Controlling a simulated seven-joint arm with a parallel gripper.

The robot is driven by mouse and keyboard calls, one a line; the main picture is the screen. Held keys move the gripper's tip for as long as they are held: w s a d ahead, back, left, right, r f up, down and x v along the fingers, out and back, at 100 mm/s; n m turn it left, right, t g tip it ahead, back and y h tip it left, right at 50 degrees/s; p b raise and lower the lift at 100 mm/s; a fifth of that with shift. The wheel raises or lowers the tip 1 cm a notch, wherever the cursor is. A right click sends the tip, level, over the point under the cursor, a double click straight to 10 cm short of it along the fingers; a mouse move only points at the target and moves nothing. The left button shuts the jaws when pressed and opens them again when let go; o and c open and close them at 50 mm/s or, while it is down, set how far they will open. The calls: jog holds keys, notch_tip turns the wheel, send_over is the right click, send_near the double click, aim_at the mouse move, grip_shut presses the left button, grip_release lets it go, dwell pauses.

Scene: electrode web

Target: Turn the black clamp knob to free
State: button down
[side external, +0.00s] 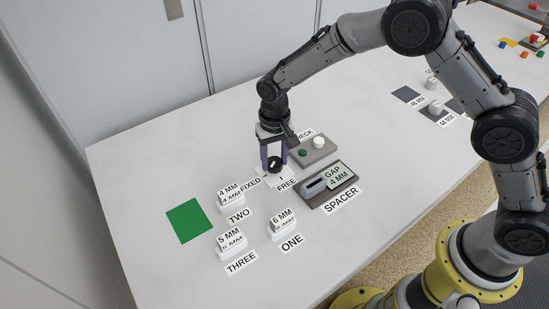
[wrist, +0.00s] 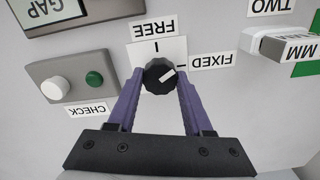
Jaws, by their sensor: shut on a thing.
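The black clamp knob (wrist: 153,73) sits on a white plate with a FREE mark and a FIXED mark. Its white pointer line aims toward the FIXED mark. In the side view the knob (side external: 275,165) is between the purple fingers. My gripper (wrist: 160,80) is shut on the knob, one finger on each side. My gripper (side external: 274,160) points down from above in the side view. The FREE label (wrist: 154,28) and the FIXED label (wrist: 211,61) are both visible in the wrist view.
Beside the knob is the CHECK box (side external: 314,153) with a white and a green button. The SPACER unit (side external: 326,187) with a GAP 4 MM display is close to the right. Labelled white blocks (side external: 231,202) and a green square (side external: 188,221) lie toward the front left.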

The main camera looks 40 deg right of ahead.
aim_at(275, 161)
jog(key=n, duration=0.5)
jog(key=shift+n, duration=0.3)
jog(key=n, duration=0.5)
jog(key=shift+r+n, duration=0.1)
jog(key=shift+n, duration=0.3)
jog(key=shift+c, duration=1.5)
grip_release()
notch_tip(275, 161, up, 14)
